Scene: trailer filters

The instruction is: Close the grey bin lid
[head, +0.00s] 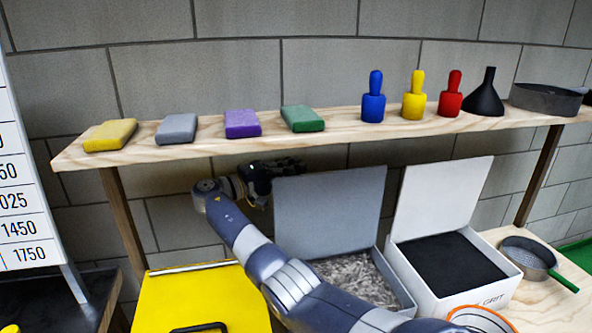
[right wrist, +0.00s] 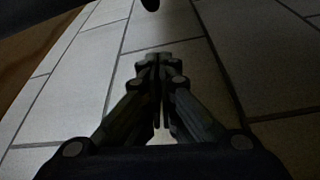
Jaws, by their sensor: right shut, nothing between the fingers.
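The grey bin (head: 405,293) stands under the shelf, holding pale grey shredded material. Its grey lid (head: 330,211) stands raised and open at the back of the bin. My right gripper (head: 285,168) is at the upper left corner of the lid, near or behind its top edge; I cannot tell whether they touch. In the right wrist view the fingers (right wrist: 160,90) are together with nothing between them, facing the block wall. My right arm crosses in front of the bin's left part and hides it. My left gripper is not in view.
A wooden shelf (head: 230,138) with sponges, coloured stamps and a black funnel (head: 484,95) runs just above my right gripper. A white bin (head: 455,270) with its lid open stands to the right. A yellow bin (head: 200,295) is at the left. A sieve (head: 528,257) sits at far right.

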